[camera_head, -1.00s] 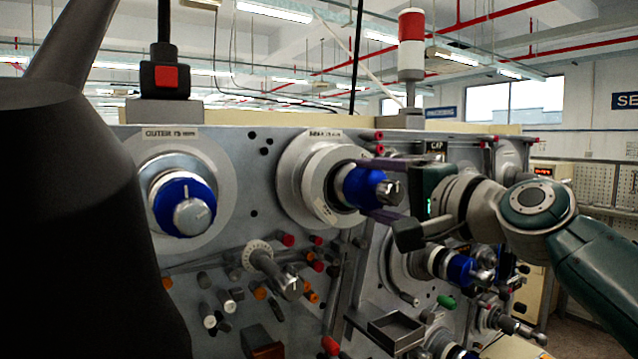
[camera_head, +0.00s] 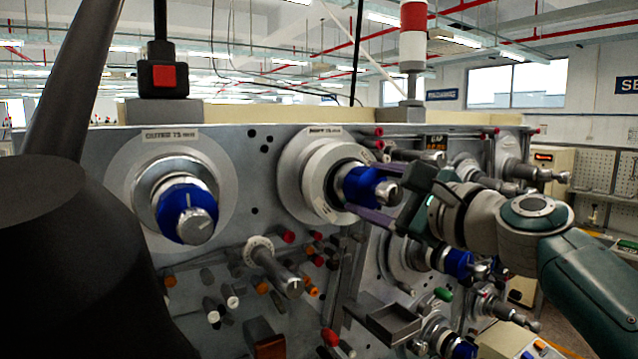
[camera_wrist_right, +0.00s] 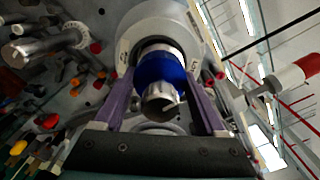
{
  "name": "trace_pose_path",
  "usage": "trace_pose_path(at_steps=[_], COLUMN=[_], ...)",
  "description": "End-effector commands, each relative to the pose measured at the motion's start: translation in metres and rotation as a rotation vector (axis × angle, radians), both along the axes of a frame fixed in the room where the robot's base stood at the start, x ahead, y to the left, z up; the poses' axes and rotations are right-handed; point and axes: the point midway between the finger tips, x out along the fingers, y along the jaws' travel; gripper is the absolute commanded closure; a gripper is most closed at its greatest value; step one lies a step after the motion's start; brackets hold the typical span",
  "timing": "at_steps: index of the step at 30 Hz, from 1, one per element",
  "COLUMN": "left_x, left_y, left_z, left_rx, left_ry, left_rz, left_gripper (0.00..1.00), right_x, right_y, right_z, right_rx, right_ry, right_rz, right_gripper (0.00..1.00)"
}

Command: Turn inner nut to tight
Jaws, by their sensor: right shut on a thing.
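The inner nut (camera_head: 364,187) is a blue ring with a grey metal knob at its front, on the spindle labelled as inner at the upper middle of the panel. It also shows in the middle of the right wrist view (camera_wrist_right: 160,68). My right gripper (camera_head: 355,186) reaches in from the right, its purple fingers on either side of the blue nut. In the right wrist view the gripper (camera_wrist_right: 160,82) is shut on the nut, one finger at each side. The spindle's pale flange (camera_head: 300,180) is behind it. My left gripper is not in view.
The outer spindle with its own blue nut (camera_head: 187,210) stands to the left. Knobs, coloured pegs and a small metal tray (camera_head: 392,322) stick out below. More spindles are to the right, close under my right arm. A red-and-white light tower (camera_head: 413,40) rises behind.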

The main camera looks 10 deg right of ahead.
Motion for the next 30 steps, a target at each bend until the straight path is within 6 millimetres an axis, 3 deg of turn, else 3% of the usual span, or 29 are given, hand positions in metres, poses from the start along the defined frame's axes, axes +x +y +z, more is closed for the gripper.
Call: trace_pose_path(at_steps=[21, 22, 28, 30], left_x=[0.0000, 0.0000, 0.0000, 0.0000], left_y=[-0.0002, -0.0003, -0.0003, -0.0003], left_z=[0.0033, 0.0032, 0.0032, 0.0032], left_rx=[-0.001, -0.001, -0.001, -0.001], left_ry=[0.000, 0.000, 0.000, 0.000], left_rz=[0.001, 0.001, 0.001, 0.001], left_gripper=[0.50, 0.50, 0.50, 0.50], right_x=[0.0000, 0.0000, 0.0000, 0.0000], right_y=[-0.0003, -0.0003, -0.0002, -0.0001], right_z=[0.0002, 0.0002, 0.0001, 0.0000], right_rx=[0.074, 0.074, 0.071, 0.070], right_ry=[0.025, 0.025, 0.025, 0.025], right_rz=[-0.001, -0.001, -0.001, -0.001], right_gripper=[0.83, 0.25, 0.02, 0.00])
